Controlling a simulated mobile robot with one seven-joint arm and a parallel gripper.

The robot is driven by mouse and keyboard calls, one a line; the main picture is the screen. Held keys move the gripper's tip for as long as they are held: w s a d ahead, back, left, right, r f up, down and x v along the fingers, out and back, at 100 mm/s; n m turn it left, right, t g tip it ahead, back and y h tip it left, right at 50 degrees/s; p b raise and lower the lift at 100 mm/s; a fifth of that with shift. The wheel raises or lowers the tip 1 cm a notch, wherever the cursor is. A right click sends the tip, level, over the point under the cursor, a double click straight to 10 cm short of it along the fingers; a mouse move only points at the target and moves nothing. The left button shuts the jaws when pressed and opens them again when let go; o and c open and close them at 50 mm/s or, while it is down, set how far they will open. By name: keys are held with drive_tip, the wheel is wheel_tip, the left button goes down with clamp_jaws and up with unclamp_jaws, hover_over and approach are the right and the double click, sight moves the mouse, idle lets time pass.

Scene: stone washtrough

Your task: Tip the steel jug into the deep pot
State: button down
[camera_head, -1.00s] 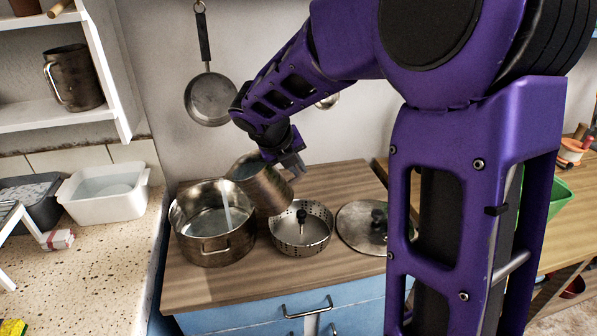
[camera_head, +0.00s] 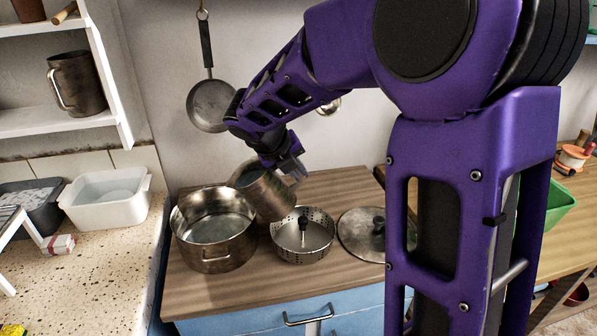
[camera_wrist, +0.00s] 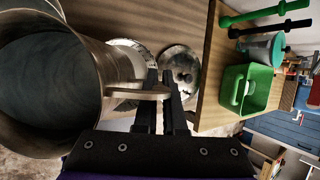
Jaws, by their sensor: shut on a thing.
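The steel jug (camera_head: 272,199) is tilted to the left, its mouth above the right side of the deep pot (camera_head: 204,257). My gripper (camera_head: 288,166) is shut on its handle, on the jug's far right side. In the wrist view my gripper (camera_wrist: 165,98) closes on the handle next to the jug (camera_wrist: 115,75), whose wide grey mouth fills the left. No stream shows between jug and pot now. The pot stands upright on the wooden top, and pale liquid seems to lie inside it. Whether liquid is left in the jug I cannot tell.
A perforated steamer insert (camera_head: 318,253) stands right of the pot, under the jug's right side. A lid (camera_head: 353,225) lies further right. A pan (camera_head: 209,105) hangs on the wall. A white basin (camera_head: 108,211) is on the left counter, and another metal jug (camera_head: 80,82) is on the shelf.

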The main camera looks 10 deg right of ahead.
drive_tip(key=shift+a+r+n+h+p, duration=0.3)
drive_tip(key=shift+a+r+h+p, duration=0.25)
drive_tip(key=shift+r+h+p, duration=0.4)
idle(3.5)
drive_tip(key=shift+a+r+h+p, duration=0.35)
drive_tip(key=shift+a+h+p, duration=0.2)
drive_tip(key=shift+h+p, duration=0.25)
idle(2.7)
